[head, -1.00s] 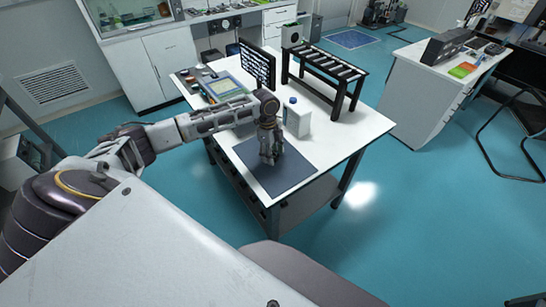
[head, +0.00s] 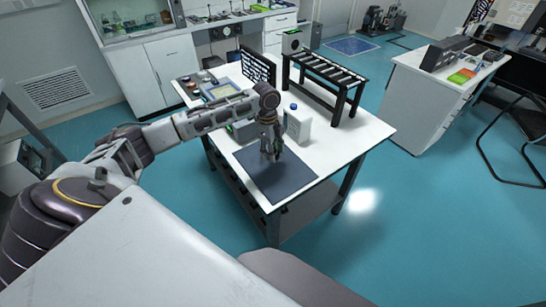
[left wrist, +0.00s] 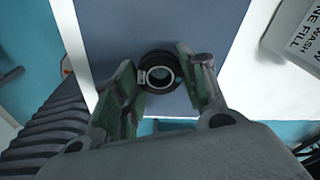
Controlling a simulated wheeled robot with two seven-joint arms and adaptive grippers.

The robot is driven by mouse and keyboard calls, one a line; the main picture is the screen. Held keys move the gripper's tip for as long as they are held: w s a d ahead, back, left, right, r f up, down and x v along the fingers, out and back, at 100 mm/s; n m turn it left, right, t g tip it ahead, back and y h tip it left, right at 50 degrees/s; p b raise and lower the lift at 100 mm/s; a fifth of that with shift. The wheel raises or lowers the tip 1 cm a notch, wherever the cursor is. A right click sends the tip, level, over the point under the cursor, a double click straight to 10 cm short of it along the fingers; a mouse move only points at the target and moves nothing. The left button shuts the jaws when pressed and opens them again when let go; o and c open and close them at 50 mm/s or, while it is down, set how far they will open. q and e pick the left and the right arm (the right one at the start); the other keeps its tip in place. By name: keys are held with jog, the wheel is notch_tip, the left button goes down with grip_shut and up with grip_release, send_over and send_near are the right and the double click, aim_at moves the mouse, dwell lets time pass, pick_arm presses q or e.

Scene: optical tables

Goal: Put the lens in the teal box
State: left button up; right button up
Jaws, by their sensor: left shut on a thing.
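The lens (left wrist: 160,72), a dark ring with clear glass in its middle, is between the fingers of my left gripper (left wrist: 167,82) in the left wrist view. The gripper is shut on it, above the dark blue mat (head: 283,185). In the head view my left gripper (head: 271,150) points down over the back part of the mat, and the lens is too small to make out. A greyish-green box (head: 243,133) shows partly behind my left forearm; I cannot tell for sure that it is the teal box. My right gripper is not in view.
A white bottle (head: 298,122) with a blue cap stands just right of my left gripper. A black roller rack (head: 325,75) and a dark patterned panel (head: 257,66) stand farther back. The white table (head: 345,145) is clear at its right front.

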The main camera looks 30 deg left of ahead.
pick_arm(q)
jog(key=shift+r, duration=2.75)
jog(key=shift+n, duration=0.3)
